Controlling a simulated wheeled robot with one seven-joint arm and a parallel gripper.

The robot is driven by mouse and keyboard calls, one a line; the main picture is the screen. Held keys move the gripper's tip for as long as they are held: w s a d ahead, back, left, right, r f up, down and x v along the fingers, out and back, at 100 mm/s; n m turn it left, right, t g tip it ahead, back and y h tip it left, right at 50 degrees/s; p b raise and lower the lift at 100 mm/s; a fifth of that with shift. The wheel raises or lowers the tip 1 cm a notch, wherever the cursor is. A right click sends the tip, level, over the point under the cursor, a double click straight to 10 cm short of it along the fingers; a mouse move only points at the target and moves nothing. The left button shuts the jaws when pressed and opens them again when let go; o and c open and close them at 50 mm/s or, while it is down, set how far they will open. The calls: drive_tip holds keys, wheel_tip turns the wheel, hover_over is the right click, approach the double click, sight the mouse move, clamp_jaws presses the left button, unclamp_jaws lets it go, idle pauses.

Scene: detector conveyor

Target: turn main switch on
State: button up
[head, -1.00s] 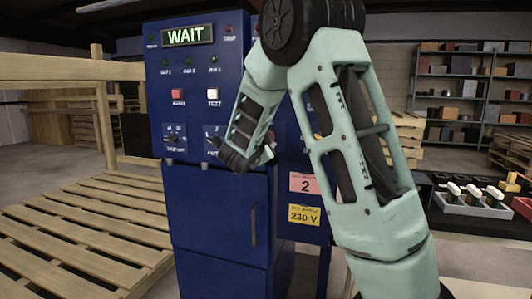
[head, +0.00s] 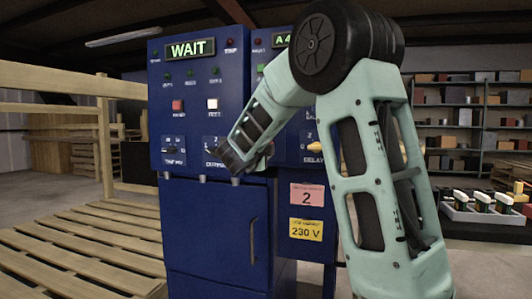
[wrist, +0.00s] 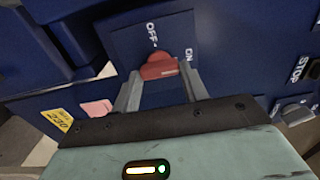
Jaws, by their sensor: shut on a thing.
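The main switch is a red handle (wrist: 158,67) on a blue plate, seen in the wrist view. The plate carries an OFF label above the handle and an ON label to its right. My gripper (wrist: 160,76) has one finger on each side of the red handle and is shut on it. In the head view my gripper (head: 238,158) is in front of the blue cabinet (head: 215,225), by its lower row of knobs. The red handle is hidden there. The cabinet's lit display (head: 190,49) reads WAIT.
A grey knob (wrist: 296,112) and a STOP label are right of the switch in the wrist view. A wooden pallet structure (head: 85,245) is at left. A tray (head: 483,214) with several items stands at right. Shelves (head: 470,110) line the back.

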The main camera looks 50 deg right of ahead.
drive_tip(key=shift+f, duration=0.1)
drive_tip(key=o, duration=1)
drive_tip(key=p+v, duration=0.2)
drive_tip(key=v, duration=1.5)
drive_tip(key=shift+s+a, duration=0.15)
drive_tip(key=shift+a, duration=0.05)
